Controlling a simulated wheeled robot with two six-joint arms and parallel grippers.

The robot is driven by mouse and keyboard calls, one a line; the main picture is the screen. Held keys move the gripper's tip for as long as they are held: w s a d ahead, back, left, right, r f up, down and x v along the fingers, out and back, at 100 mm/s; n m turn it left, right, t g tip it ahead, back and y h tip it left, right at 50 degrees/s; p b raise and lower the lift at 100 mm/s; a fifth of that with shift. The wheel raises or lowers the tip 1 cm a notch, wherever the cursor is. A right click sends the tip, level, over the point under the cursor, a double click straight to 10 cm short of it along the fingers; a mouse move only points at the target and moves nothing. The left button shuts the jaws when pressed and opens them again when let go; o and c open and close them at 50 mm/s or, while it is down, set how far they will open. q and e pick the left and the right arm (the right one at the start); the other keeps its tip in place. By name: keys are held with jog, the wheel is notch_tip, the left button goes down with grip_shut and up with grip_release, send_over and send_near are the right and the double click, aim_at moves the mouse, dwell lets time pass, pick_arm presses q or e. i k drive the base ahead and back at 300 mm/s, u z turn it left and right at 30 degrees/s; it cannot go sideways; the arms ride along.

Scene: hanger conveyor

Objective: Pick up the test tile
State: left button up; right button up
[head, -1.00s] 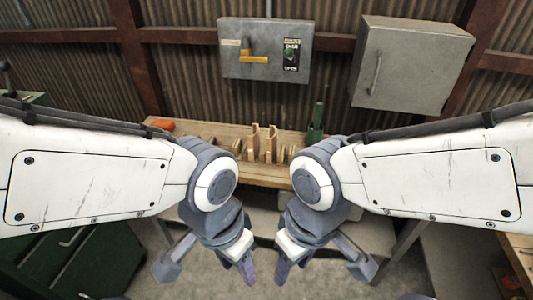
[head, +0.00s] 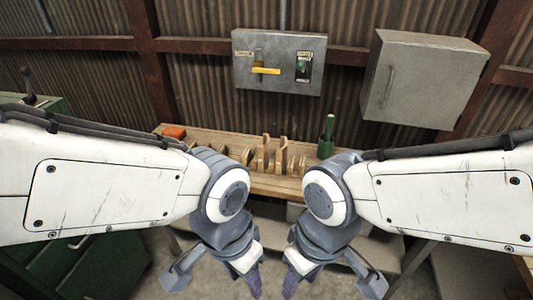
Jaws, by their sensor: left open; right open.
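I cannot make out the test tile in the head view. My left gripper (head: 218,277) is open, low in the picture left of the middle, its fingers pointing down over the floor. My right gripper (head: 330,285) is open in the same pose to the right. Both look empty and stand in front of the wooden workbench (head: 205,137), apart from it. My arms hide parts of the bench top.
The bench carries an orange object (head: 174,132), upright wooden pieces (head: 265,155) and a green bottle-like object (head: 326,140). A control box with a yellow lever (head: 278,62) and a grey cabinet (head: 422,78) hang behind. A green drawer cabinet (head: 90,262) stands left.

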aim_at(263, 152)
jog(key=u, duration=0.35)
jog(key=i, duration=1.35)
jog(key=z, duration=0.75)
